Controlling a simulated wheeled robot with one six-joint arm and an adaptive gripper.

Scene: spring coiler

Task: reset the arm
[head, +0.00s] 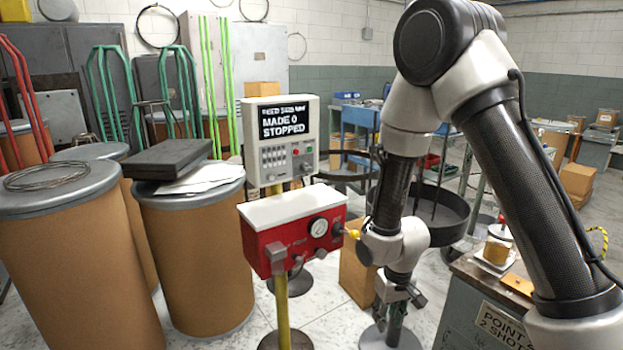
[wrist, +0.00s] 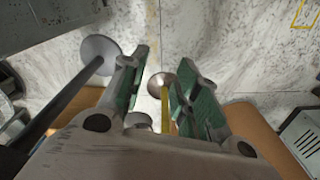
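My arm (head: 545,170) comes in from the right of the head view, rises to an elbow at the top and hangs down to the wrist. My gripper (head: 393,318) points down in front of the red box, to its right. In the wrist view my gripper (wrist: 163,85) has its two green-padded fingers apart. Nothing is held between them. A yellow post (wrist: 165,112) and the pale floor show below, through the gap.
A red control box (head: 290,235) with a gauge stands left of my wrist. Behind it, a grey panel (head: 282,142) reads "MADE 0 STOPPED". Brown drums (head: 195,255) fill the left. A labelled cabinet (head: 480,318) stands at lower right, and a black round tray (head: 425,203) is behind my forearm.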

